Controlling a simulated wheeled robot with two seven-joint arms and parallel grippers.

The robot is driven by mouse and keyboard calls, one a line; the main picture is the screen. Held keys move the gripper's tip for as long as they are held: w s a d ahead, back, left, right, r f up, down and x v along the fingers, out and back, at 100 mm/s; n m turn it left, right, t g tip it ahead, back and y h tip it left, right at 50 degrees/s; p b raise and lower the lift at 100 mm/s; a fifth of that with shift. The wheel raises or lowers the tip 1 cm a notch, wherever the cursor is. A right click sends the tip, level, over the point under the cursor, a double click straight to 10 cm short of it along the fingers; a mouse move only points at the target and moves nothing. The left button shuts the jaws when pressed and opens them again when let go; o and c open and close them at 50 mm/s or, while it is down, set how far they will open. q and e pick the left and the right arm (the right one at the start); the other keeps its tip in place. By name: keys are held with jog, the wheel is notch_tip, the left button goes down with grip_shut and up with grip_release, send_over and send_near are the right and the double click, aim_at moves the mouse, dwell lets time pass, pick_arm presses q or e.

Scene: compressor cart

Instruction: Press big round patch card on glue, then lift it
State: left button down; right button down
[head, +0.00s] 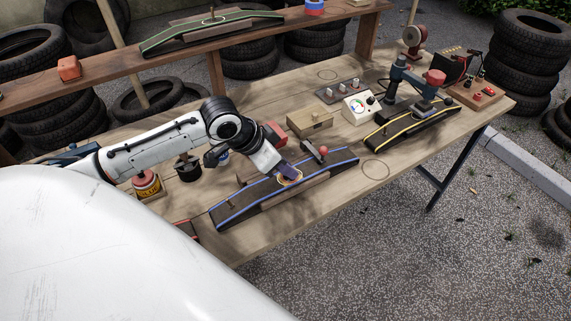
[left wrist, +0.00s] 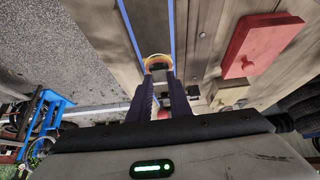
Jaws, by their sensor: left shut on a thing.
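My left gripper (head: 287,172) reaches in from the left and points down over the dark blue-edged strip (head: 322,171). It is shut on a round patch card with a yellowish rim (head: 291,181), which also shows between the fingertips in the left wrist view (left wrist: 158,60). The card is at or just above the strip's middle; I cannot tell whether it touches. Any glue under it is hidden. A red pot labelled GLUE (head: 147,184) stands at the left of the table. My right gripper is not in view.
A wooden box (head: 310,122), a gauge box (head: 359,106) and a yellow-edged strip (head: 410,123) stand behind and to the right. A small red-knobbed tool (head: 322,151) is close beside the gripper. A dark pot (head: 187,167) stands near the glue. The table's front right is clear.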

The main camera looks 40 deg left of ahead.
pick_arm(q)
notch_tip(320, 180, up, 7)
jog(key=shift+r, duration=0.2)
dwell(0.8)
dwell(0.4)
